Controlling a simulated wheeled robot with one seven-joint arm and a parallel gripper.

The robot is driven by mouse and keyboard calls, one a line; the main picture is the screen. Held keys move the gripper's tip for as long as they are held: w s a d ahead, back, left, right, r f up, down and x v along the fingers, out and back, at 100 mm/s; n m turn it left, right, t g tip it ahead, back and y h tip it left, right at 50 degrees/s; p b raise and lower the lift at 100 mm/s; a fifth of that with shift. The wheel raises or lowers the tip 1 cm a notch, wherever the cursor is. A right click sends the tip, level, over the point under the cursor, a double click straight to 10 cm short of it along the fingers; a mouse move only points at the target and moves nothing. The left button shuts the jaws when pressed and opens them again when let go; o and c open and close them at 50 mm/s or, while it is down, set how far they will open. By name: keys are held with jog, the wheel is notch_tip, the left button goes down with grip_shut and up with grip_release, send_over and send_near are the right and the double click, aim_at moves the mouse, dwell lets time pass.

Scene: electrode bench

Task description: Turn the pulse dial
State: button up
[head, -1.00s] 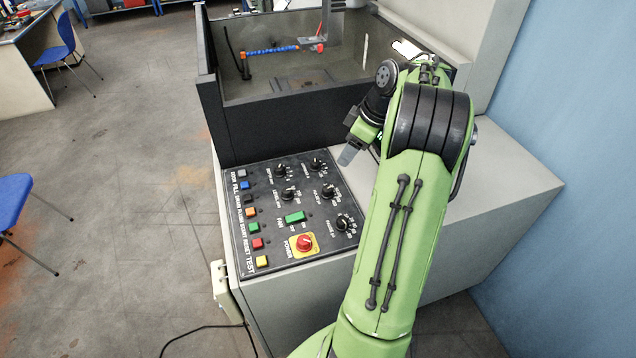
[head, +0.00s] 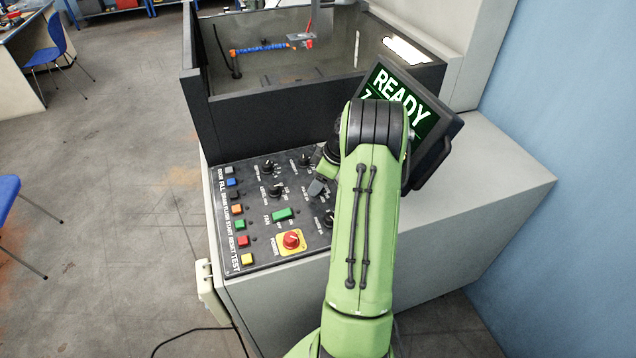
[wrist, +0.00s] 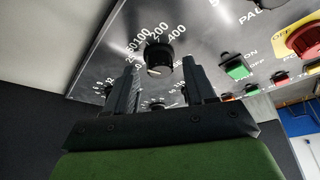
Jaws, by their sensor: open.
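My gripper (wrist: 160,64) is open, with one finger on each side of the knob and a gap to each. In the head view my gripper (head: 317,187) is over the right part of the panel and covers this dial.
The panel (head: 262,215) also holds other black dials (head: 276,191), a green switch (head: 282,215), a red knob on yellow (head: 291,240) and a column of coloured buttons (head: 239,224). A screen reading READY (head: 425,110) stands right behind my arm. The worktop (head: 480,190) right is clear.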

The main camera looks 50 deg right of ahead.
jog(key=shift+w+f, duration=0.1)
jog(key=shift+f, duration=0.2)
jog(key=shift+c, duration=0.5)
jog(key=c, duration=0.9)
